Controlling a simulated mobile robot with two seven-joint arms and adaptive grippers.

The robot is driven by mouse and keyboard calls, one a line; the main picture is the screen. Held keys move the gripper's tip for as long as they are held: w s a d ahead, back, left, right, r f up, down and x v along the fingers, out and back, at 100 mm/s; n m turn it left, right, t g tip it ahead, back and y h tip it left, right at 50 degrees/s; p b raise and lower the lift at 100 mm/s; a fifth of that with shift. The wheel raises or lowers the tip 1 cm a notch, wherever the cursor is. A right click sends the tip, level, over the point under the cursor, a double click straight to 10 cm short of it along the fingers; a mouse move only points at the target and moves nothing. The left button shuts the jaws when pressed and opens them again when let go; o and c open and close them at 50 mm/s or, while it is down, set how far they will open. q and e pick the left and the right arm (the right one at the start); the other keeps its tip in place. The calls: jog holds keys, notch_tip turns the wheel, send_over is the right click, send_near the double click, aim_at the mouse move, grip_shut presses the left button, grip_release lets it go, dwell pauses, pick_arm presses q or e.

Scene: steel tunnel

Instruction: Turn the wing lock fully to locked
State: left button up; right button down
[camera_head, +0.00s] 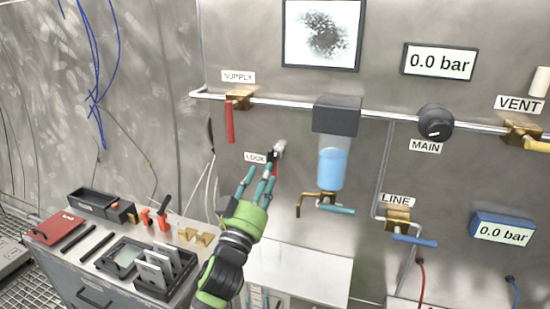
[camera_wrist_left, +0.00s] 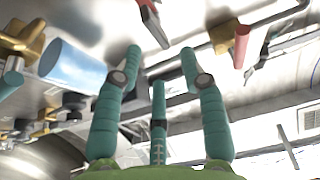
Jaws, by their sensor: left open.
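The wing lock (camera_head: 279,149) is a small grey-silver piece on the steel wall, just right of the LOCK label (camera_head: 255,158). A dark and a red part show below it, partly covered by my fingers. My left gripper (camera_head: 260,177) is open and empty, with its teal fingers spread just below and in front of the lock. In the left wrist view a grey piece with a red edge, apparently the wing lock (camera_wrist_left: 152,22), lies beyond my open left fingertips (camera_wrist_left: 160,65), apart from them. Whether any finger touches the lock in the head view I cannot tell. My right gripper is not in view.
The SUPPLY valve's red handle (camera_head: 229,120) hangs at the upper left of the lock. A blue-filled bowl (camera_head: 332,165) is close on the right, with a teal-handled valve below. A cart (camera_head: 187,233) with trays and tools stands at the lower left.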

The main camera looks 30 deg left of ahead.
aim_at(271, 159)
pick_arm(q)
jog(key=p+x, duration=0.2)
jog(key=x, duration=0.3)
jog(key=shift+w+a, duration=0.1)
jog(key=shift+w, duration=0.35)
grip_shut()
